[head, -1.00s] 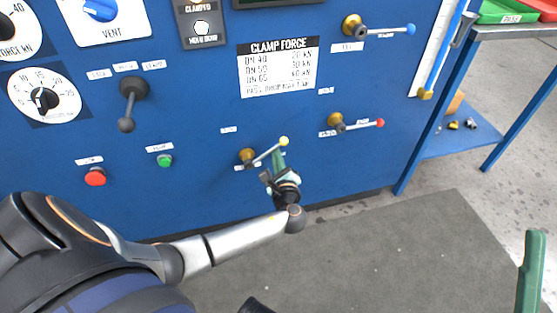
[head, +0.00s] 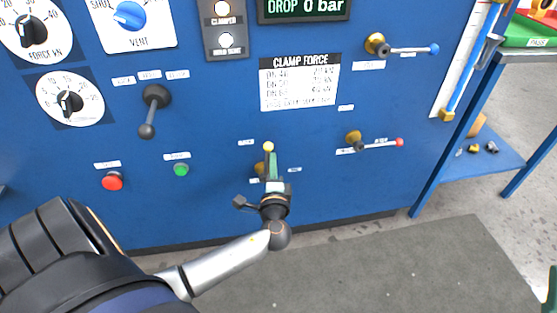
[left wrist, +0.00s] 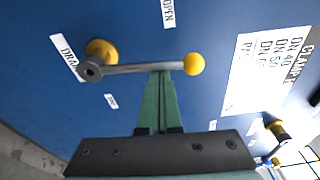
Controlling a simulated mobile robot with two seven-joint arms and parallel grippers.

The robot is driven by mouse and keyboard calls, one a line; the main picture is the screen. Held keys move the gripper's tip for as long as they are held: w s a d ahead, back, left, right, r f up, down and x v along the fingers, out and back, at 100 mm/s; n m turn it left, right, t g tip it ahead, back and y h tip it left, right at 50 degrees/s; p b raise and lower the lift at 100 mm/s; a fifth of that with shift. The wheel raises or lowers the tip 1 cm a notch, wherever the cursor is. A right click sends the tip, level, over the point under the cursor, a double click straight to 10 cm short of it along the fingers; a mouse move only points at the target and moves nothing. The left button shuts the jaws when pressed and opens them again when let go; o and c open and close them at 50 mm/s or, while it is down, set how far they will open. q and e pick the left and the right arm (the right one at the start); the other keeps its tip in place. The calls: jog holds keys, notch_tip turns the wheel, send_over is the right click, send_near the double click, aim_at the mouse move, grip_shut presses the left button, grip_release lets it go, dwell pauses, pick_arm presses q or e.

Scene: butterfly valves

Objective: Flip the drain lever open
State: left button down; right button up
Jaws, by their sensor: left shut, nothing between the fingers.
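The drain lever is a thin grey bar with a yellow ball knob (head: 268,147) and a brass hub (head: 260,168) on the blue panel. In the left wrist view its bar (left wrist: 140,69) runs from the hub at left, beside the DRAIN label (left wrist: 69,57), to the knob at right. In the head view the lever points nearly straight up. My left gripper (head: 273,158) is shut and empty. Its green fingertips (left wrist: 160,74) are at the bar's lower edge in the wrist view, touching or very close. My right gripper is not recognisable in view.
A lever with a red knob (head: 399,142) is to the right, and one with a blue knob (head: 434,48) is above it. A red button (head: 112,181) and green button (head: 181,169) are to the left. A blue table (head: 480,110) stands at right.

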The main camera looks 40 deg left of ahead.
pick_arm(q)
jog(key=shift+s+a+r, duration=0.1)
jog(key=shift+s+a, duration=0.15)
jog(key=shift+s, duration=0.05)
jog(key=shift+w, duration=0.1)
dwell(0.5)
